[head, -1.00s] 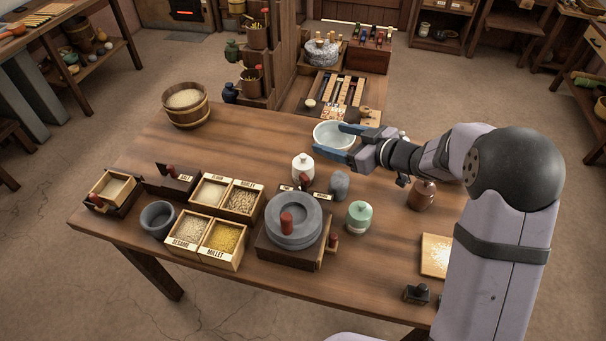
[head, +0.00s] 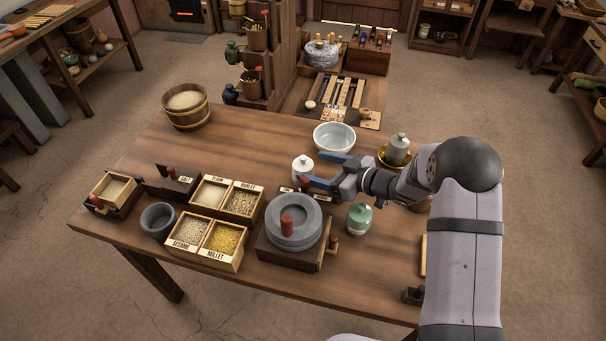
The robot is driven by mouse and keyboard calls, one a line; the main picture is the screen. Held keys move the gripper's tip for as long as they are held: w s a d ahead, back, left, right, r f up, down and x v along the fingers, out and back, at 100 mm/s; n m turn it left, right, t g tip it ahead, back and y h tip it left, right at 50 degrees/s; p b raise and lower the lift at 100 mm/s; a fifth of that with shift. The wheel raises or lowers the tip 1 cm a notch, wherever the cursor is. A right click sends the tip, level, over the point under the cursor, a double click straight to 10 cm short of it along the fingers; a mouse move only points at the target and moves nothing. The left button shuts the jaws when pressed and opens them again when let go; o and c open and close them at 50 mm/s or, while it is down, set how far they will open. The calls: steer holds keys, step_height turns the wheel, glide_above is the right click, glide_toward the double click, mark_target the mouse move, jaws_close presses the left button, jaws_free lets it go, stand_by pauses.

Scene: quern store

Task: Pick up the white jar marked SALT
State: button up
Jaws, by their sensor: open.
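The white lidded jar (head: 301,169) stands upright on the table behind the quern; I cannot read any marking on it. My gripper (head: 316,169) is open, its blue fingertips pointing left at the jar's right side. One fingertip is toward the back of the jar and one toward the front. I cannot tell whether they touch it or how high they are.
A pale bowl (head: 334,138) stands just behind my gripper. The stone quern (head: 293,222) is in front of the jar, with a green jar (head: 359,218) to its right. A grey lidded pot (head: 398,149) stands behind my arm. Labelled grain boxes (head: 217,220) are at the left.

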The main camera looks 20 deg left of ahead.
mark_target(305, 163)
steer(key=shift+p+x, duration=0.65)
steer(key=shift+x, duration=1.95)
steer(key=c, duration=1.7)
steer(key=shift+r, duration=0.15)
jaws_close()
steer(key=shift+r, duration=0.1)
